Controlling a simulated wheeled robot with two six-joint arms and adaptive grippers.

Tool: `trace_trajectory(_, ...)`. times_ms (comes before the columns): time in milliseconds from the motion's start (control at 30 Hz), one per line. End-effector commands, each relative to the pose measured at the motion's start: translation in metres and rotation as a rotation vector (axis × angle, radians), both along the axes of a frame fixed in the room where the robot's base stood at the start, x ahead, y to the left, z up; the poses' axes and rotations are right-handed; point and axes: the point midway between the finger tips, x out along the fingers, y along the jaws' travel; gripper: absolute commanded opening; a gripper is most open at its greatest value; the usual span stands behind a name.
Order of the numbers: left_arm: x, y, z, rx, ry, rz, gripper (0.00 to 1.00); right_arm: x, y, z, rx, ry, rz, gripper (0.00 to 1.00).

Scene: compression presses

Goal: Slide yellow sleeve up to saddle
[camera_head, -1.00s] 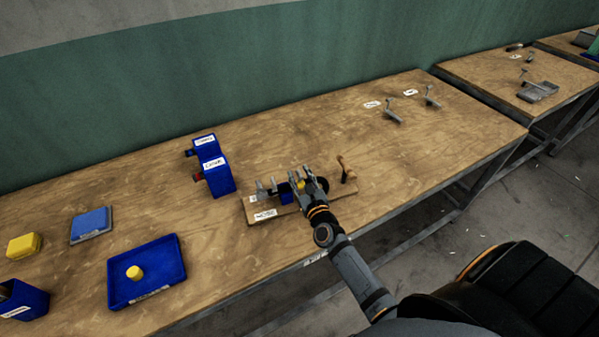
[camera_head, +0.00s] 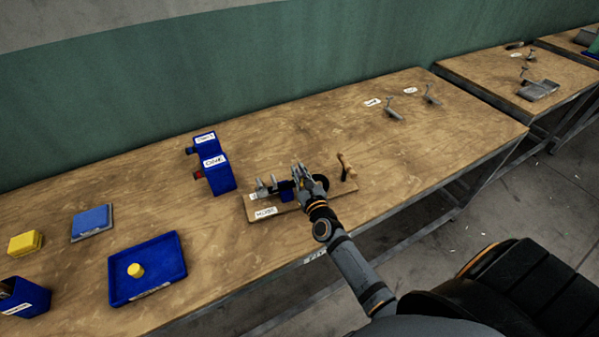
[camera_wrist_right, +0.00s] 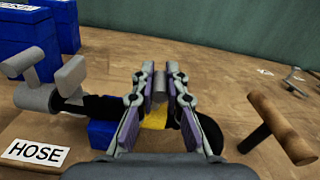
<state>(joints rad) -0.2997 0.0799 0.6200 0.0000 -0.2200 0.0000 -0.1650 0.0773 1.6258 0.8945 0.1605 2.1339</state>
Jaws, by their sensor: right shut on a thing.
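The yellow sleeve (camera_wrist_right: 155,118) shows in the right wrist view between the fingers of my right gripper (camera_wrist_right: 160,85). It sits around a black hose (camera_wrist_right: 100,108), and the fingers hide much of it. My right gripper (camera_head: 302,175) is shut on the sleeve over the wooden fixture board (camera_head: 247,212). A blue block (camera_wrist_right: 102,133) stands under the hose, left of the fingers; I cannot tell whether it is the saddle. Grey clamp posts (camera_wrist_right: 50,92) hold the hose's left end. My left gripper is not in view.
A wooden-handled lever (camera_wrist_right: 280,125) stands right of the gripper. The HOSE label (camera_wrist_right: 35,151) is on the board. Blue bins (camera_head: 219,177) stand behind on the left. A blue tray (camera_head: 116,291) with a yellow piece (camera_head: 136,270) lies at lower left. The table's right half is mostly clear.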

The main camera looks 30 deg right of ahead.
Motion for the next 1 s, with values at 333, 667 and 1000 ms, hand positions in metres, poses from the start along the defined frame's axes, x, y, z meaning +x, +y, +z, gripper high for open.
trace_trajectory(333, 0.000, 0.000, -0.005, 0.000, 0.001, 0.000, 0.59, 0.001, 0.013, 0.000, 0.000, 0.001, 0.001, 0.00)
trace_trajectory(667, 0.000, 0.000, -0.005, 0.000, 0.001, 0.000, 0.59, 0.001, 0.013, 0.000, 0.000, 0.000, 0.000, 0.36)
trace_trajectory(1000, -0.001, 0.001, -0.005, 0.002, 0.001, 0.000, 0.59, -0.013, 0.015, -0.002, -0.001, 0.003, 0.000, 0.36)
